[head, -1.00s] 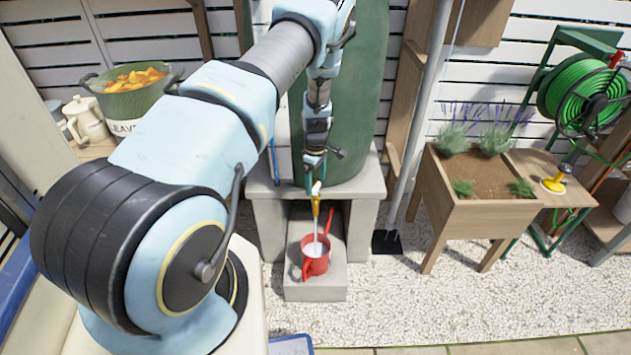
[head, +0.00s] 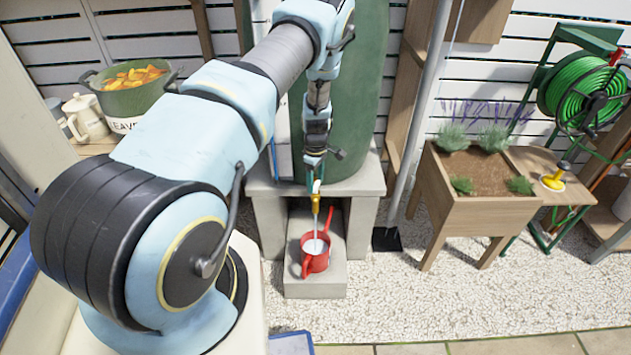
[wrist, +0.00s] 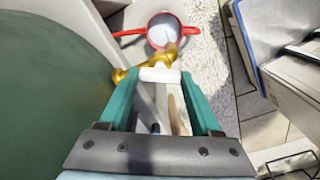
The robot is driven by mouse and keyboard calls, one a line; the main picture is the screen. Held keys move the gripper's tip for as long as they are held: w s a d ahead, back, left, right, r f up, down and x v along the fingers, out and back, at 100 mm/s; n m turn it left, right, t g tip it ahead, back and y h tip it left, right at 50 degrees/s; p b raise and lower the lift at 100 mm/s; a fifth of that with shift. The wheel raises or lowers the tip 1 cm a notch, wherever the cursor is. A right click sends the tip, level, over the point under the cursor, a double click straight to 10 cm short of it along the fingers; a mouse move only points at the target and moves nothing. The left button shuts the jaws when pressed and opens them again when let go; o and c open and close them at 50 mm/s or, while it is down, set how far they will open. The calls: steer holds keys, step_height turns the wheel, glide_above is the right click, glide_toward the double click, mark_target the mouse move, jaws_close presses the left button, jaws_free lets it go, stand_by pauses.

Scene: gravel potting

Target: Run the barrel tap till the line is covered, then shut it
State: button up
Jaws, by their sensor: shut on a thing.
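The green barrel (head: 360,100) stands on a concrete stand (head: 369,187). Its brass tap (head: 316,203) sticks out low at the front, and a pale stream runs from it. My gripper (head: 315,181) is shut on the tap's white lever (wrist: 160,75), which lies between the fingertips in the wrist view. A red watering can (head: 316,262) stands upright on a concrete step under the tap. Pale water shows inside it, also in the wrist view (wrist: 163,30). I cannot make out a line in the can.
A wooden planter (head: 480,205) with lavender stands at the right, beside a green hose reel (head: 583,90). A leaf pot (head: 135,100) and a cream jug (head: 86,117) stand at the left. Open gravel (head: 420,300) lies right of the step.

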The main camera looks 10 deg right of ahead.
steer(key=c, duration=0.4)
steer(key=shift+o, duration=0.2)
steer(key=shift+f, duration=0.1)
steer(key=shift+f+m+b, duration=0.1)
steer(key=shift+m+b, duration=0.9)
steer(key=shift+b, duration=0.05)
steer(key=m+b, duration=0.2)
steer(key=m, duration=0.1)
steer(key=shift+m, duration=0.3)
steer(key=m+b, duration=0.3)
steer(key=m, duration=0.3)
steer(key=shift+b, duration=0.3)
steer(key=shift+r+m, duration=0.2)
steer(key=shift+m, duration=0.1)
steer(key=o, duration=1.4)
